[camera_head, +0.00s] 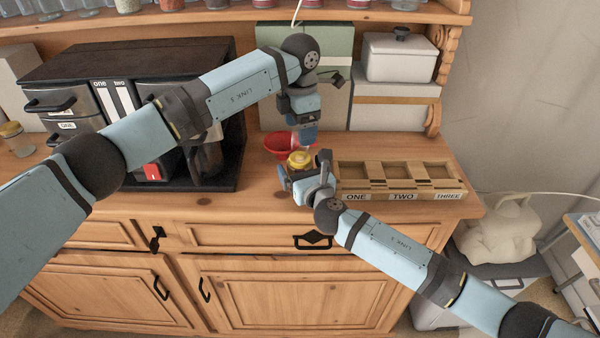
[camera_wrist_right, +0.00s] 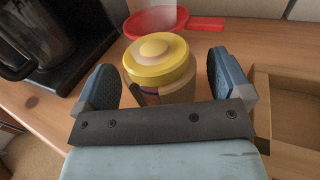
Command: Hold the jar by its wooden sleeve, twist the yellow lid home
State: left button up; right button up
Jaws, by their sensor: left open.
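The jar (camera_wrist_right: 180,92) stands on the dresser top with its yellow lid (camera_wrist_right: 158,60) on its mouth; the lid also shows in the head view (camera_head: 300,159). Part of a wooden sleeve shows below the lid; my right gripper's dark palm hides the lower jar. My right gripper (camera_wrist_right: 163,72) is low at the jar, one blue finger on each side. A gap shows between the right-hand finger and the jar; I cannot tell whether the left-hand finger touches. My left gripper (camera_head: 305,141) is open, pointing down just above the lid.
A red dish-like item with a handle (camera_wrist_right: 205,24) lies behind the jar. A wooden tray marked ONE, TWO, THREE (camera_head: 402,195) stands close on the right. A black cabinet (camera_head: 228,150) stands left. The dresser's front edge is near.

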aim_at(300, 157)
grip_shut()
pick_arm(q)
jog(key=shift+f, duration=4.05)
jog(key=c, duration=1)
jog(key=shift+o, duration=0.2)
jog(key=m, duration=0.3)
pick_arm(e)
jog(key=shift+f, duration=0.1)
